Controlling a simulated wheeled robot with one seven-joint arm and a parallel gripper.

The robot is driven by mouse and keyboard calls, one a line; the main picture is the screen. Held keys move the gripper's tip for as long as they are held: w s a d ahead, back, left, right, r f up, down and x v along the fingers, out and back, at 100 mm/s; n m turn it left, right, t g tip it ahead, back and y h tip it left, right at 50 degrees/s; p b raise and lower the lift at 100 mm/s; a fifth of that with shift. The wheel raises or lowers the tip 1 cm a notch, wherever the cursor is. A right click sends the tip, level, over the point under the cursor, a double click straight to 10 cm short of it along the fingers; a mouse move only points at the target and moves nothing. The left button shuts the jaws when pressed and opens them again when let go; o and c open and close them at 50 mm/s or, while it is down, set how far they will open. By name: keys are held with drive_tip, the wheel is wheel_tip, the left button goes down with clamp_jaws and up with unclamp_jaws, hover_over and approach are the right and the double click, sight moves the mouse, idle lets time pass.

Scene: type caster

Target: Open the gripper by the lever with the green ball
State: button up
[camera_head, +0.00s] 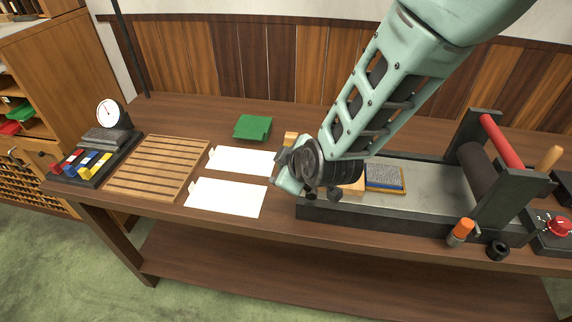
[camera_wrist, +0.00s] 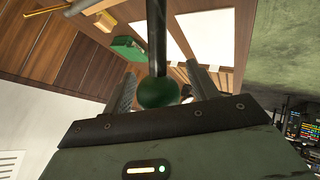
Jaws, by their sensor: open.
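The green ball (camera_wrist: 158,93) sits on the near end of a dark lever rod (camera_wrist: 157,40) in the wrist view. My gripper (camera_wrist: 160,70) is open, with one finger on each side of the ball in that picture. I cannot tell whether either finger touches the ball. In the head view my gripper (camera_head: 292,182) is over the left end of the press bed, by the white sheets. The ball cannot be made out there; my arm and wrist cover that area.
The press (camera_head: 430,190) has a dark roller and a red bar on the right. White sheets (camera_head: 226,198), a slatted wooden rack (camera_head: 157,167), a green block (camera_head: 253,127) and a dial gauge (camera_head: 109,113) stand to the left. Bare tabletop lies behind them.

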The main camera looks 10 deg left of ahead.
drive_tip(key=b+v, duration=0.1)
drive_tip(key=v, duration=1.6)
drive_tip(key=shift+s, duration=0.2)
drive_tip(key=shift+d+r, duration=0.1)
drive_tip(key=shift+d, duration=0.05)
drive_tip(key=s+d+m+g+h, duration=0.5)
drive_tip(key=s+d+m+g, duration=0.2)
drive_tip(key=s+d, duration=0.7)
drive_tip(key=shift+s+d+f+m+g, duration=0.15)
drive_tip(key=shift+s+f+m+g, duration=0.15)
drive_tip(key=shift+f, duration=0.1)
drive_tip(key=shift+w, duration=0.1)
idle(0.6)
